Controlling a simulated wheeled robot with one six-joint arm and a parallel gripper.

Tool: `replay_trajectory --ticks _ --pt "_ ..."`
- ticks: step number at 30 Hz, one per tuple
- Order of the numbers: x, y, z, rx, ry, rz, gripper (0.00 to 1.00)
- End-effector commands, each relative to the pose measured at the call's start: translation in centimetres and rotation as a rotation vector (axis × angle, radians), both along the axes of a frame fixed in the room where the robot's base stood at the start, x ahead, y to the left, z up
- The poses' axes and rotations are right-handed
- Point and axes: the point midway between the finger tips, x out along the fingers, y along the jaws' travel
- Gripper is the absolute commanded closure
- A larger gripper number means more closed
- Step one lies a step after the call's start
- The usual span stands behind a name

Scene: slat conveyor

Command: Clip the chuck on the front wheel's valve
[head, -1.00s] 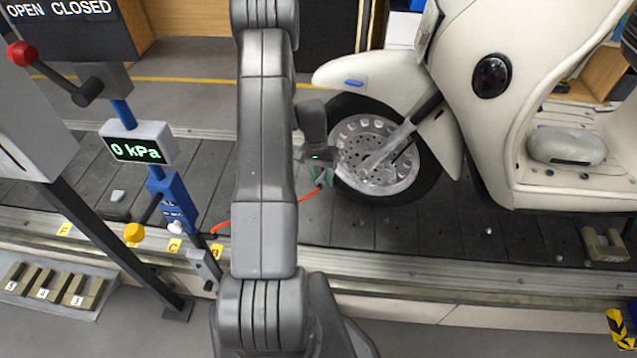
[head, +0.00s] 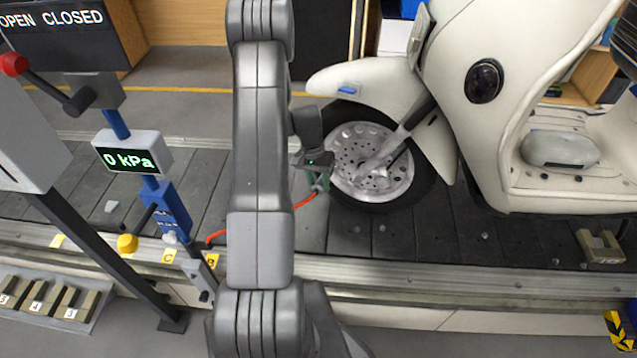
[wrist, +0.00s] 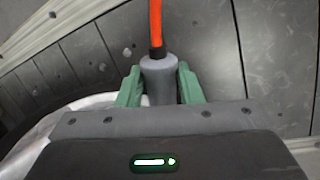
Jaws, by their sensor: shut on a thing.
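My gripper (wrist: 159,86) is shut on the grey chuck (wrist: 159,77) in the wrist view, with a green finger on each side. An orange hose (wrist: 155,22) runs from the chuck to the top of that view. In the head view my gripper (head: 319,182) is at the left side of the scooter's front wheel (head: 372,162), close to the tyre; I cannot tell whether it touches. The wheel has a pale, perforated disc and rim. I cannot make out the valve in either view, nor whether the chuck is on it.
The cream scooter (head: 515,200) stands on the dark slat conveyor (head: 470,240). A gauge (head: 132,152) reading 0 kPa is on a blue post at left, with a yellow knob (head: 127,243) below it. A metal rail (head: 400,262) edges the conveyor's near side.

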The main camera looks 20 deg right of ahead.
Motion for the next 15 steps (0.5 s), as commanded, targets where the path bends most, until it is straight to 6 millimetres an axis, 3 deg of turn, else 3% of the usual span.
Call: replay_trajectory --ticks 15 --pt "0.62 -0.56 -0.14 0.000 -0.001 -0.001 0.94"
